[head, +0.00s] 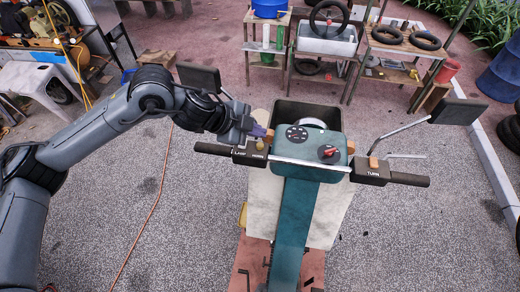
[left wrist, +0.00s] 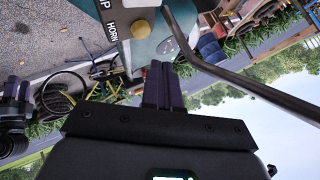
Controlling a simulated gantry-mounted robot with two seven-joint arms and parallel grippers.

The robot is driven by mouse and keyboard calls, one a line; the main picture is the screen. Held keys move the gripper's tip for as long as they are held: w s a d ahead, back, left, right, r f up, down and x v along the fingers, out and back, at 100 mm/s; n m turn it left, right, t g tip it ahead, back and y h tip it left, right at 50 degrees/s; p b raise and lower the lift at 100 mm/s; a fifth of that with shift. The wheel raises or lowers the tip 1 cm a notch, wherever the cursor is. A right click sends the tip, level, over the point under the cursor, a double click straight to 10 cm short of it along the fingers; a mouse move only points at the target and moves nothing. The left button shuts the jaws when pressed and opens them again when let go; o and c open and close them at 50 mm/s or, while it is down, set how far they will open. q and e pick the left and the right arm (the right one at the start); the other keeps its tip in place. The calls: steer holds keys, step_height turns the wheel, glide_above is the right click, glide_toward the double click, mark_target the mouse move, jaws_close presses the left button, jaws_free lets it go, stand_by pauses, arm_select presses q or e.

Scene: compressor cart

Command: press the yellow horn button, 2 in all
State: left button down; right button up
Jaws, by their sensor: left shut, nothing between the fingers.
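The yellow horn button (head: 260,145) is a small knob on the black switch box (head: 246,157) at the left handlebar, above the HORN label. In the left wrist view the button (left wrist: 141,28) is a round tan-yellow knob beside the HORN lettering. My left gripper (head: 259,131) is shut and empty, its dark purple fingers just beyond the button from the head camera. In the left wrist view the fingertips (left wrist: 158,66) look apart from the button, but the depth of the gap is hard to judge.
The teal dashboard (head: 318,150) has a dial and a red knob. A second black box (head: 371,171) labelled TURN sits on the right handlebar. A mirror (head: 200,77) stands close to my left wrist, and its stem crosses the left wrist view. Workbenches stand behind.

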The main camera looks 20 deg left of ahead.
mark_target(260, 146)
arm_select(q)
steer(key=shift+f+b, duration=0.3)
steer(key=shift+f, duration=0.55)
stand_by(0.6)
stand_by(0.8)
steer(key=shift+f, duration=0.2)
steer(key=shift+f, duration=0.2)
stand_by(0.3)
